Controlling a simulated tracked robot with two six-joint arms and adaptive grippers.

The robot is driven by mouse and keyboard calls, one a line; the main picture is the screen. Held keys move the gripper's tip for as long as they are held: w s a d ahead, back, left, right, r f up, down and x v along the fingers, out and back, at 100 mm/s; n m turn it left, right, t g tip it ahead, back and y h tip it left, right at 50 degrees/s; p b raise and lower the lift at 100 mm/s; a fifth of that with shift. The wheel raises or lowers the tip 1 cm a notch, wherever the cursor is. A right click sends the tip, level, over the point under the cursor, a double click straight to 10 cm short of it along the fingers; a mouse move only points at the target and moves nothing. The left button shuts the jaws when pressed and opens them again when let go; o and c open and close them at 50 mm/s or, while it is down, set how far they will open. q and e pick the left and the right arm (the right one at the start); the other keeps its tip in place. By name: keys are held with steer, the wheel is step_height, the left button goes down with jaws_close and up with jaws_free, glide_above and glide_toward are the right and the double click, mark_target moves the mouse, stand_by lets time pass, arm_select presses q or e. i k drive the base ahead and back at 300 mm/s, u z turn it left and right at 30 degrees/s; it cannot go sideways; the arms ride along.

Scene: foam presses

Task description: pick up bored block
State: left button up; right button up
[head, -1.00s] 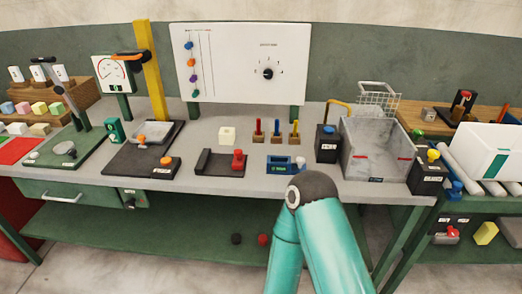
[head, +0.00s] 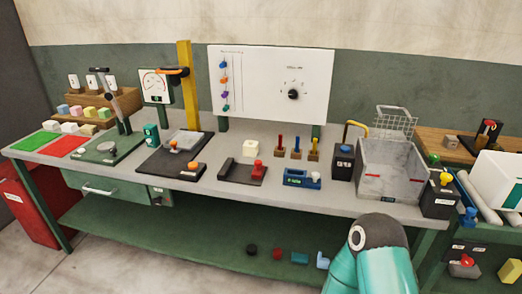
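No hole can be made out in any block at this size, so I cannot tell which is the bored block. A cream block (head: 249,149) stands on the bench behind a dark fixture with a red knob. A small grey-brown block (head: 450,141) sits on the wooden board at the right. Several pastel blocks (head: 76,112) are on and before the wooden step rack at the left. Only teal links of one of my arms show at the bottom right. Neither gripper is in view.
The grey bench (head: 224,208) carries presses and fixtures. A grey bin (head: 392,175) and wire basket (head: 393,121) are at its right. The green lower shelf (head: 170,229) holds several small items, including a black knob (head: 252,249) and light-blue angled piece (head: 322,260). Bare floor lies front left.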

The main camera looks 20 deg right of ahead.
mark_target(250, 148)
steer(key=u, duration=0.1)
steer(key=i, duration=1)
steer(key=z, duration=0.1)
